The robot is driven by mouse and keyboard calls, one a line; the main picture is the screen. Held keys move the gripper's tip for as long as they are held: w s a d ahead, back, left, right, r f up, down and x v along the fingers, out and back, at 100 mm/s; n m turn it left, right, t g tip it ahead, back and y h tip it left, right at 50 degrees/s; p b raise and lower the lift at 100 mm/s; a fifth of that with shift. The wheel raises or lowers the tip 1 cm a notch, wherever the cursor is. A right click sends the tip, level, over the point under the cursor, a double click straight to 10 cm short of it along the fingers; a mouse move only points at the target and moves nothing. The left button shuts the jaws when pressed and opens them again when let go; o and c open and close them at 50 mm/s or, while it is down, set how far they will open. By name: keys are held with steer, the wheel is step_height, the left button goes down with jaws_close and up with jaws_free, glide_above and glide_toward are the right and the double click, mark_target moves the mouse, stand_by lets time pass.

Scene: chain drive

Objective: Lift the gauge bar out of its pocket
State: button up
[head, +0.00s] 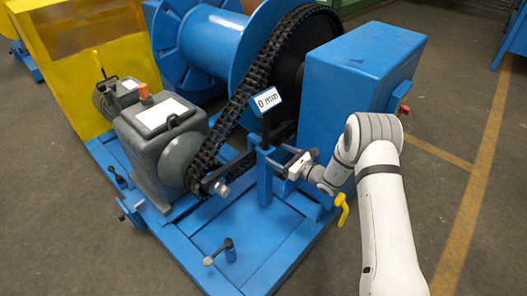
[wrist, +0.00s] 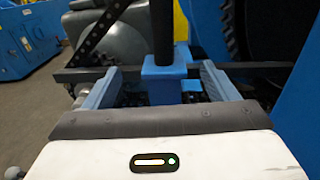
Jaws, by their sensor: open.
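A dark upright bar (head: 266,127) with a "0 mm" display (head: 266,100) on top stands in a blue post (head: 264,178); I take it to be the gauge bar in its pocket. In the wrist view the dark bar (wrist: 163,32) rises from the blue block (wrist: 163,71). My gripper (head: 279,160) is at the right of the post, level with its upper part. In the wrist view my gripper (wrist: 160,78) is open, with one blue finger on each side of the block and gaps on both sides. The bar's lower end is hidden in the block.
A dark horizontal bar (wrist: 258,66) crosses near my fingertips. The black chain (head: 240,100) runs close behind, from the blue drum (head: 215,38) to the grey gear motor (head: 160,130). A blue housing (head: 350,75) stands behind my gripper. The floor at right is clear.

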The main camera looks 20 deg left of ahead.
mark_target(269, 149)
steer(key=shift+w+a+f+m+t, duration=0.1)
steer(key=shift+f+m+t, duration=0.1)
steer(key=shift+f, duration=0.2)
steer(key=shift+w+f+m+t, duration=0.1)
steer(key=shift+f+t, duration=0.1)
steer(key=shift+f, duration=0.2)
steer(key=shift+w+a+f, duration=0.15)
steer(key=shift+w+a, duration=0.05)
steer(key=shift+a, duration=0.05)
steer(key=b+x, duration=0.2)
steer(key=x, duration=0.5)
steer(key=shift+b, duration=0.35)
steer(key=shift+c, duration=0.2)
steer(key=shift+w+d+r, duration=0.1)
steer(key=shift+w+r, duration=0.05)
steer(key=shift+r, duration=0.1)
jaws_close()
